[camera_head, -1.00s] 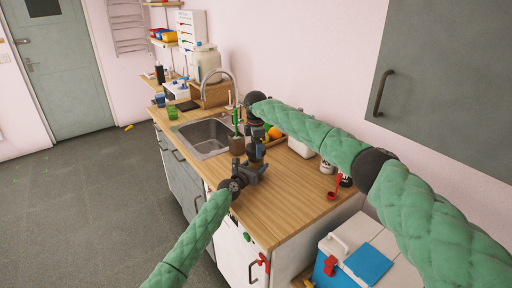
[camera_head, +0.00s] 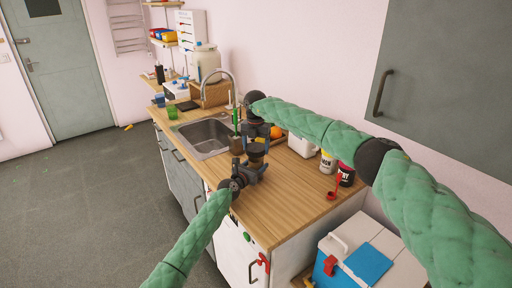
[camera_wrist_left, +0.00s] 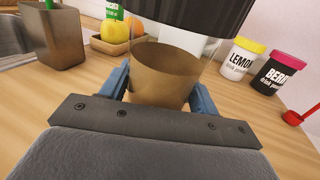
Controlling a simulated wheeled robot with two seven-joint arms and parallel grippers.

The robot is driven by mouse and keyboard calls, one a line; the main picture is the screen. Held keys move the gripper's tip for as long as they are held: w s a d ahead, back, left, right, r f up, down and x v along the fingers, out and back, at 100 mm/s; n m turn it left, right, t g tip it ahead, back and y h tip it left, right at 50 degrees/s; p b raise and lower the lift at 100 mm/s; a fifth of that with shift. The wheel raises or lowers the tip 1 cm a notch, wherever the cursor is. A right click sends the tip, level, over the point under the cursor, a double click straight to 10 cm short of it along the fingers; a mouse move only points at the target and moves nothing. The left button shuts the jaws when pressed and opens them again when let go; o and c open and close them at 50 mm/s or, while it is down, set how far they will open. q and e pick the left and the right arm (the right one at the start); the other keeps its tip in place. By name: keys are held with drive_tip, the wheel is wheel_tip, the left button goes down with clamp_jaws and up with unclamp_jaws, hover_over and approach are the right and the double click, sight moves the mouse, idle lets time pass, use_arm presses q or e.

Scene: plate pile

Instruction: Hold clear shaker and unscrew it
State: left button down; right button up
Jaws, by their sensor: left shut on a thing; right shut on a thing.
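The clear shaker (camera_wrist_left: 165,75) is upright, with brown contents showing through its wall in the left wrist view. Its ribbed black lid (camera_wrist_left: 190,12) is at the top of that view, partly cut off. My left gripper (camera_head: 256,170) is shut around the shaker's lower body, a finger on either side. My right gripper (camera_head: 258,132) is above, coming down from the back, shut on the lid. The head view is too small to show exactly how its fingers sit, or whether the lid is loose.
A sink (camera_head: 207,138) lies to the left. A brown holder (camera_wrist_left: 52,38) and a fruit tray (camera_wrist_left: 112,40) stand behind. Yellow-lidded (camera_wrist_left: 241,58) and pink-lidded (camera_wrist_left: 285,72) jars stand right, near a red scoop (camera_head: 332,195). The wooden counter (camera_head: 275,212) is clear in front.

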use_arm(q)
drive_tip(key=shift+w+a, duration=0.1)
drive_tip(key=shift+a, duration=0.15)
use_arm(e)
drive_tip(key=n, duration=1.2)
drive_tip(key=shift+w+d+n, duration=0.1)
drive_tip(key=shift+n, duration=0.2)
drive_tip(key=n, duration=0.5)
drive_tip(key=shift+r, duration=0.1)
use_arm(q)
drive_tip(key=shift+d, duration=0.1)
use_arm(e)
drive_tip(key=n, duration=0.6)
drive_tip(key=shift+n, duration=0.4)
drive_tip(key=shift+w+d, duration=0.1)
drive_tip(key=shift+d, duration=0.1)
drive_tip(key=shift+a, duration=0.1)
drive_tip(key=shift+r, duration=0.2)
drive_tip(key=shift+a+r, duration=0.1)
drive_tip(key=shift+r, duration=0.65)
